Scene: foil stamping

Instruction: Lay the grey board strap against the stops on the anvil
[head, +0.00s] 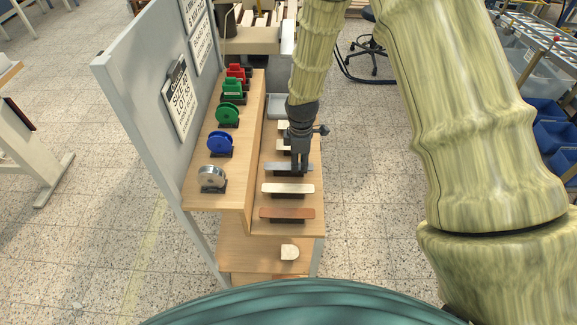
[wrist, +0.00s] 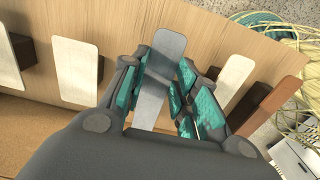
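The grey board strap (head: 303,167) lies flat across its dark stand in a row of straps on the wooden bench. My gripper (head: 299,166) points down over it. In the wrist view the strap (wrist: 168,48) runs lengthwise between the teal finger pads. My gripper (wrist: 166,62) is drawn in to about the strap's width, with the fingertips at its two long edges. The strap appears still level with its neighbours. The stand under it is mostly hidden. I cannot make out the anvil or its stops in either view.
A cream strap (head: 288,188) and a brown strap (head: 287,212) lie nearer; pale straps lie beyond. A raised shelf (head: 240,140) with coloured reels runs along the left, before a grey panel (head: 140,75).

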